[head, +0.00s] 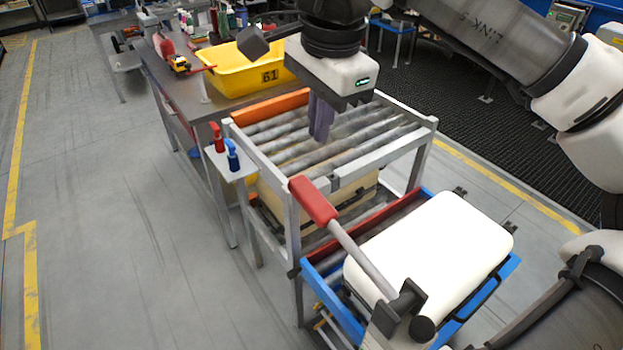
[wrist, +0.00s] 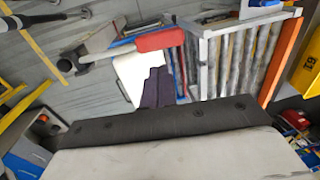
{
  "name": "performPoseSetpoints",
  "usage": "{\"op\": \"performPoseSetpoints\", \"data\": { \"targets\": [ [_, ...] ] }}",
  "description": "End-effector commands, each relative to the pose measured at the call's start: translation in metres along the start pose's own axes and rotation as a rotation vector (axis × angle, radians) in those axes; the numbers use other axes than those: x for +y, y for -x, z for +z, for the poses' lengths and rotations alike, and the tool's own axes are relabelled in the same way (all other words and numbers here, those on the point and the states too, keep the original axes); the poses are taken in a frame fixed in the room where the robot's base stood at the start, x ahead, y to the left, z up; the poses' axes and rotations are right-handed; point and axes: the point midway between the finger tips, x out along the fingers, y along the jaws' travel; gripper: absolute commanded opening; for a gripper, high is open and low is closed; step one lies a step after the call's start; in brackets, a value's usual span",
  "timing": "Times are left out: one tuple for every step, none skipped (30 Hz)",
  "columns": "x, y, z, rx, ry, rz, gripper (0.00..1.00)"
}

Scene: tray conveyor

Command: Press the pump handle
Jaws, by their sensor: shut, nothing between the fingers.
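The pump handle is a grey lever with a red grip (head: 313,200). It slants up and left from a dark pivot beside a white-topped unit, and the grip is near the front corner of the roller frame. In the wrist view the red grip (wrist: 160,40) lies just beyond my fingertips in the picture, with the grey lever running left. My gripper (head: 320,130) points down over the rollers, above and behind the grip, apart from it. Its dark purple fingers (wrist: 157,88) are together and empty. The whole handle shows in the head view.
The roller conveyor (head: 340,178) has a metal frame and an orange end bar. A small shelf at its left holds a red pump top (head: 217,136) and a blue one (head: 232,154). A yellow bin (head: 250,72) stands on the table behind. The floor at left is clear.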

Motion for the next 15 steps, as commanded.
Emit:
{"op": "performPoseSetpoints", "data": {
  "targets": [
    [0.001, -0.007, 0.0, 0.0, 0.001, 0.002, 0.0],
    [0.001, -0.012, 0.0, -0.001, 0.001, 0.003, 0.0],
    [0.001, -0.02, 0.0, -0.002, 0.001, 0.003, 0.0],
    [0.001, -0.026, 0.0, -0.001, 0.0, 0.003, 0.0],
    [0.001, -0.033, 0.001, -0.002, 0.001, 0.002, 0.0],
    [0.001, -0.041, 0.001, -0.002, 0.001, 0.003, 0.0],
    [0.001, -0.048, 0.0, -0.001, 0.001, 0.003, 0.0],
    [0.001, -0.054, 0.0, -0.003, 0.001, 0.003, 0.0],
    [0.001, -0.063, 0.001, -0.002, 0.002, 0.003, 0.0],
    [0.0, -0.069, 0.0, -0.002, 0.001, 0.003, 0.0],
    [0.0, -0.075, 0.001, -0.002, 0.002, 0.002, 0.0],
    [0.001, -0.083, 0.001, -0.003, 0.002, 0.002, 0.0],
    [0.001, -0.088, 0.001, -0.003, 0.002, 0.002, 0.0],
    [0.0, -0.093, 0.001, -0.002, 0.002, 0.002, 0.0],
    [0.0, -0.099, 0.001, -0.002, 0.001, 0.002, 0.0]
  ]
}}
